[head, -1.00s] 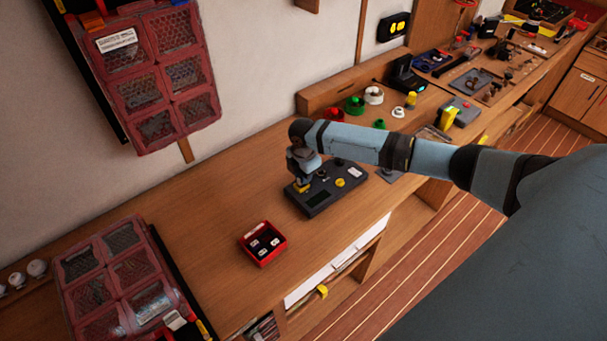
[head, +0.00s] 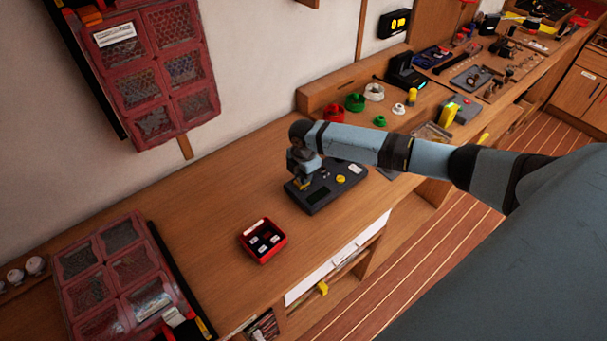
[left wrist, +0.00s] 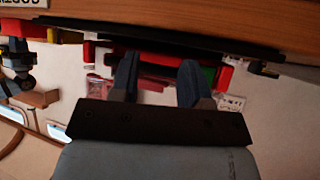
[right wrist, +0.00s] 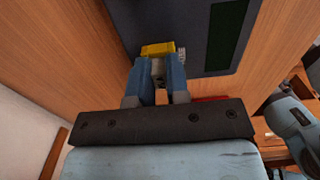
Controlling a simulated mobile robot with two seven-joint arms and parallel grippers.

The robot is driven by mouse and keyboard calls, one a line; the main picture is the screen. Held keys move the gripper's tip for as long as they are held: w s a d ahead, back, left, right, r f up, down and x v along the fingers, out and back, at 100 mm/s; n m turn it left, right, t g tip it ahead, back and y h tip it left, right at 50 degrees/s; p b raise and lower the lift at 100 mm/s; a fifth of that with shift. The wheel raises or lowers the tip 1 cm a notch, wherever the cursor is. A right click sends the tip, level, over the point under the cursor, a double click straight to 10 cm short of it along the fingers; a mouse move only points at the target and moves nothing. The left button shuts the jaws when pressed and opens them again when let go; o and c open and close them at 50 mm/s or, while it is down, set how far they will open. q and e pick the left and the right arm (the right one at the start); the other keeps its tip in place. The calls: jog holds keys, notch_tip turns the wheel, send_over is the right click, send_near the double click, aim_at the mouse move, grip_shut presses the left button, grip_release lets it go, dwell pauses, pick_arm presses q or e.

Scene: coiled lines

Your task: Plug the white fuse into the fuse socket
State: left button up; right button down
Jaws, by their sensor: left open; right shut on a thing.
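My right gripper (head: 301,180) is over the left end of the dark grey device (head: 325,197) on the bench, pointing down. In the right wrist view its fingers (right wrist: 158,66) are shut on a small pale piece (right wrist: 158,74), apparently the white fuse, mostly hidden between them. A yellow block (right wrist: 158,48), apparently the fuse socket, lies right at the fingertips on the device. I cannot tell whether the fuse is in it or just above it. My left gripper (left wrist: 160,78) is open and empty in the left wrist view, away from the device.
A red box (head: 263,241) with several small dark, white-labelled pieces stands left of the device. A red compartment case (head: 115,270) lies at the front left. Green, red and white coils (head: 374,93) stand at the back. The bench between box and device is clear.

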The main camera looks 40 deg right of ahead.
jog(key=c, duration=1.1)
grip_release()
jog(key=shift+o, duration=0.4)
jog(key=shift+r, duration=0.35)
notch_tip(320, 180, up, 13)
jog(key=shift+p, duration=0.45)
